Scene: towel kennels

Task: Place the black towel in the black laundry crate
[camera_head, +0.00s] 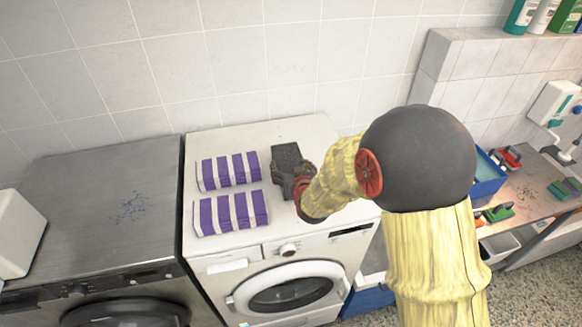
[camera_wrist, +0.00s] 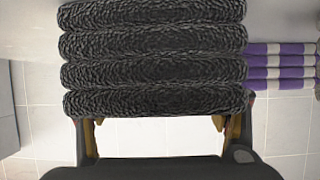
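The folded black towel (camera_wrist: 153,60), a stack of thick dark grey-black folds, fills the upper middle of the wrist view. In the head view, a dark block (camera_head: 287,157) that looks like this towel is over the white washer's top. My gripper (camera_head: 297,185) is right at the near side of it. In the wrist view, my gripper's fingers (camera_wrist: 157,130) are wide apart. The towel reaches past both fingers and hides their tips, so contact is unclear. I see no black laundry crate in either view.
Two purple-and-white striped towels (camera_head: 228,171) (camera_head: 231,212) lie left of my gripper on the washer (camera_head: 255,141). A steel-topped machine (camera_head: 100,205) stands at left. At right are a blue bin (camera_head: 487,188), brushes and a tiled ledge (camera_head: 505,38). A tiled wall closes off the back.

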